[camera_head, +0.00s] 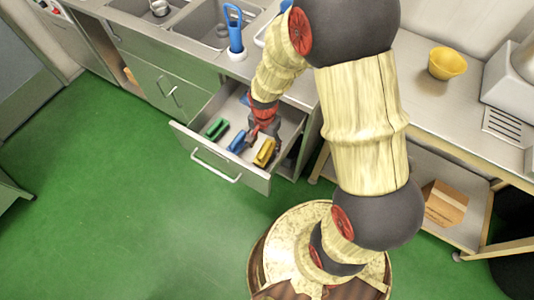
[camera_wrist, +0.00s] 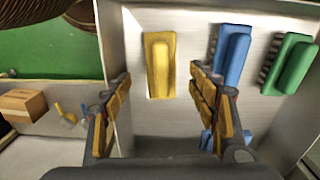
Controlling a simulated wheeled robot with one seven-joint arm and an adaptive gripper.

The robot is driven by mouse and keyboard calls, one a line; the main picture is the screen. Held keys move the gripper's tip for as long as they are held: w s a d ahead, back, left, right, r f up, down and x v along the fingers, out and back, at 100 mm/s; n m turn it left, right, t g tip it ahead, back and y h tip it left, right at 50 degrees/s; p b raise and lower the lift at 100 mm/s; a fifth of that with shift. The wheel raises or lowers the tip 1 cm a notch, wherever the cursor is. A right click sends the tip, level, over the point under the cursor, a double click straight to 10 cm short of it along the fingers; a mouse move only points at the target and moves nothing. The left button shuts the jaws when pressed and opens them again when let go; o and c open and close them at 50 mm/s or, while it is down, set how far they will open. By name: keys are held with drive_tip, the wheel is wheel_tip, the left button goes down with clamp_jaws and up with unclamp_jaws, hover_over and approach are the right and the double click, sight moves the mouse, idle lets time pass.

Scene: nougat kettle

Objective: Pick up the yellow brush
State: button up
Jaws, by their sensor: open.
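The yellow brush (camera_head: 264,152) lies in the open drawer (camera_head: 221,163), near its front right corner. In the wrist view the yellow brush (camera_wrist: 160,65) lies flat on the drawer floor, beyond the fingertips and between their lines. My gripper (camera_head: 264,128) is inside the drawer area, behind the brush in the head view. In the wrist view my gripper (camera_wrist: 165,95) has its two fingers spread wide with nothing between them. The brush appears apart from both fingers.
A blue brush (camera_wrist: 232,55) and a green brush (camera_wrist: 290,64) lie right of the yellow one in the wrist view. Another blue item (camera_wrist: 208,140) is partly hidden by a finger. Drawer walls are close around my gripper. A yellow bowl (camera_head: 447,63) stands on the counter.

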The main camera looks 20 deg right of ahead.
sight(265, 149)
drive_tip(key=f+b, duration=0.1)
drive_tip(key=f, duration=0.2)
drive_tip(key=f+b, duration=0.1)
drive_tip(key=f, duration=0.2)
drive_tip(key=shift+w+d+f+b, duration=0.1)
drive_tip(key=shift+w+f+b, duration=0.15)
drive_tip(key=shift+b, duration=0.15)
drive_tip(key=shift+c, duration=0.9)
drive_tip(key=c, duration=1.1)
drive_tip(key=shift+c, duration=0.2)
